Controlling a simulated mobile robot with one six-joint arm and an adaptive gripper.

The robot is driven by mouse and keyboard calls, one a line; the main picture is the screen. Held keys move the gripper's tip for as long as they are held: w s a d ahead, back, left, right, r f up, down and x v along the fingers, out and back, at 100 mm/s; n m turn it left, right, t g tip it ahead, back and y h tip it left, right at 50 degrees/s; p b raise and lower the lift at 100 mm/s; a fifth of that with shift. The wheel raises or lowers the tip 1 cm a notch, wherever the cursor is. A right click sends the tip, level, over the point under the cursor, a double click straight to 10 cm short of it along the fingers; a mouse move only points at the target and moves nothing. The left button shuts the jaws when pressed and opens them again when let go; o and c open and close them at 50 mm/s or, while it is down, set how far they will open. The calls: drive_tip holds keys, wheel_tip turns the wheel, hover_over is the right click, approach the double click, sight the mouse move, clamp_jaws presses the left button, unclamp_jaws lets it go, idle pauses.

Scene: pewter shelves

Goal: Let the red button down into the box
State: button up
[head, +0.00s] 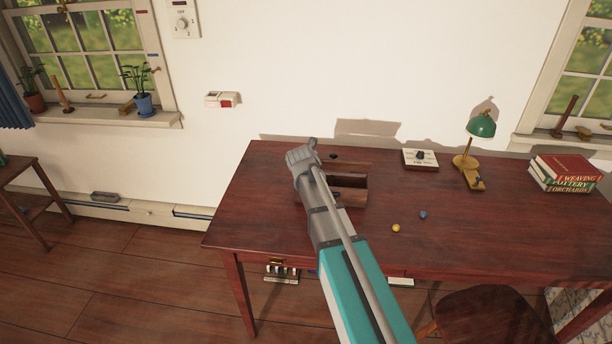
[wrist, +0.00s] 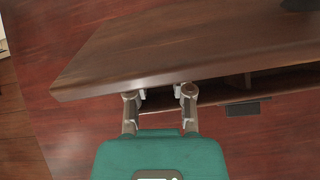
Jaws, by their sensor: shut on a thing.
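The wooden box (head: 350,198) stands on the desk, its dark opening showing right of my arm. A brown board like its raised lid (head: 352,168) shows behind the opening, and a large brown board (wrist: 170,50) fills the upper middle of the wrist view. My gripper (head: 300,156) is at the box's left in the head view. In the wrist view its fingers (wrist: 161,91) stand a little apart at the board's lower edge, which hides their tips. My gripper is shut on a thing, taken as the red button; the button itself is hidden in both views.
A yellow bead (head: 396,228) and a blue bead (head: 423,214) lie on the desk right of the box. A switch block (head: 420,158), a green lamp (head: 481,126) and stacked books (head: 565,172) stand farther right. The desk's front right is clear.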

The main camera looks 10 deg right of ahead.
drive_tip(key=shift+f+b, duration=1)
drive_tip(key=shift+f, duration=0.2)
drive_tip(key=o, duration=0.8)
drive_tip(key=shift+s+a, duration=0.1)
